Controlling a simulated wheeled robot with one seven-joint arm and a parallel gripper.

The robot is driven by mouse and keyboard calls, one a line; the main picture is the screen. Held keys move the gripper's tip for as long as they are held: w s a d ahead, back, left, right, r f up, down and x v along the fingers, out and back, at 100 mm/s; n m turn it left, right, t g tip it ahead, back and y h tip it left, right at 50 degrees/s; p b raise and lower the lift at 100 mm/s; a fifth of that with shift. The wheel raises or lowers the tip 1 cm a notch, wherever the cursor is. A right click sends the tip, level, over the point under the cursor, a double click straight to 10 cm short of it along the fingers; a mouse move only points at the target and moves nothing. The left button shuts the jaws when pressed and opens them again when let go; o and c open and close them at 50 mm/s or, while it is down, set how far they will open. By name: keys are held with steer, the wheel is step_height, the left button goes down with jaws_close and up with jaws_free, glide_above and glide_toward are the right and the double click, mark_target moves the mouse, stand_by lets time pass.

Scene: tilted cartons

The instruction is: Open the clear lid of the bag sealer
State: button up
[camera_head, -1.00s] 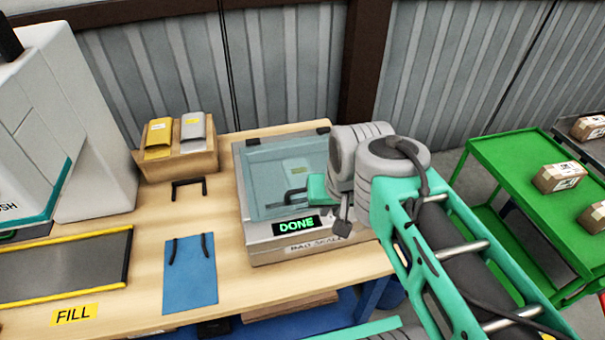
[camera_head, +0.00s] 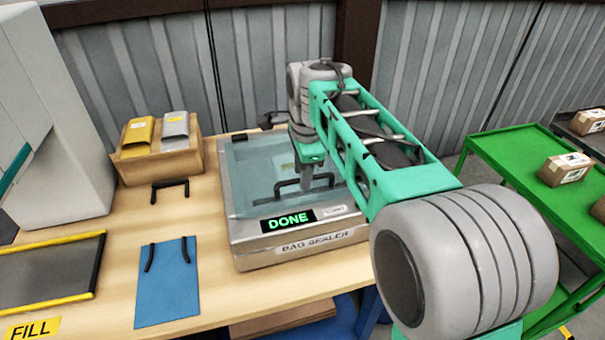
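The bag sealer (camera_head: 250,251) is a grey box on the wooden table, with a green "DONE" display on its front. Its clear bluish lid (camera_head: 252,190) lies flat and looks closed. A dark bar handle (camera_head: 290,183) sits on the lid toward its front edge. My gripper (camera_head: 318,181) points down over the lid at the handle. Its grey fingers overlap the handle in this view. I cannot tell whether they touch it or how far apart they are. My arm hides the right part of the lid.
A blue mat (camera_head: 168,288) with two dark strips lies left of the sealer. A cardboard box (camera_head: 165,168) with yellow and silver packets stands behind it. A small black handle-like piece (camera_head: 170,185) lies between. A green cart (camera_head: 515,165) with cartons stands at the right.

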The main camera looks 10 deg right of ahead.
steer(key=shift+f, duration=0.3)
steer(key=shift+c, duration=0.2)
jaws_close()
stand_by(1.0)
